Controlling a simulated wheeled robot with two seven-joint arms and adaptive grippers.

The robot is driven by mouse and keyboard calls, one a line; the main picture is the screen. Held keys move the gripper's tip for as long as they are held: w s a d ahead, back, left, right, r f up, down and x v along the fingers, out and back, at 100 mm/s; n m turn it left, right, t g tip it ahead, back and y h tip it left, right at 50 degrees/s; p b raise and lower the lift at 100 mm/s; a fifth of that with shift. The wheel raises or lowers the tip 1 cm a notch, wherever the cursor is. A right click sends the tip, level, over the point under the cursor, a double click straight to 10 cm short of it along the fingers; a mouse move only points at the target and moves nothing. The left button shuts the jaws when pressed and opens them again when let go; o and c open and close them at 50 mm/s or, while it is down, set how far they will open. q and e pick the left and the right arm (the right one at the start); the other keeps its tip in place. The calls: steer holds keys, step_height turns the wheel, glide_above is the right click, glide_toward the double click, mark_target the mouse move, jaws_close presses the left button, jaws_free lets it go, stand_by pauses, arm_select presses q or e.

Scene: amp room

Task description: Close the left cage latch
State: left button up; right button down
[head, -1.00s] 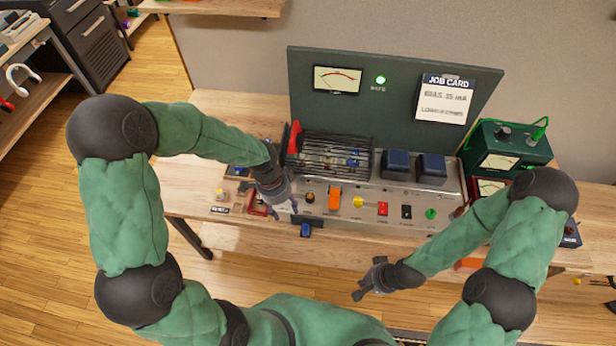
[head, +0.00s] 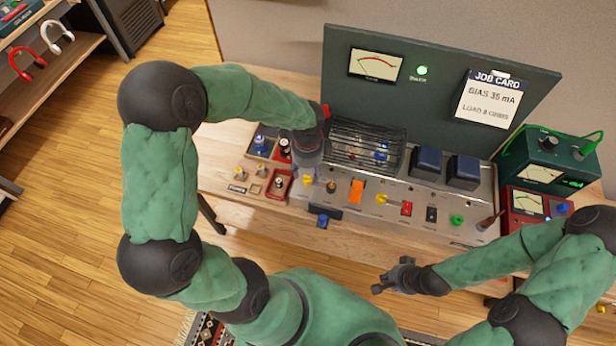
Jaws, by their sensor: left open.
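The wire cage (head: 365,147) sits on the amplifier chassis (head: 450,210), in front of the green upright panel. A red latch piece (head: 325,112) stands at the cage's left end; only its top shows, the rest is hidden by my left wrist. My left gripper (head: 308,165) is at the cage's left end, pointing down beside the red piece. It is open, and its fingers are largely hidden by the wrist, so contact cannot be told. My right gripper (head: 386,282) is open and empty, in front of the bench's front edge.
Two dark blue transformers (head: 444,165) stand right of the cage. A row of knobs and switches, including an orange switch (head: 357,190), lines the chassis front. Small trays with parts (head: 262,147) lie left of it. A green meter box (head: 540,170) stands at the right.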

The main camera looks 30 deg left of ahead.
mark_target(307, 177)
arm_select(q)
steer(key=shift+f+b, duration=0.4)
steer(key=shift+f, duration=1.25)
jaws_close()
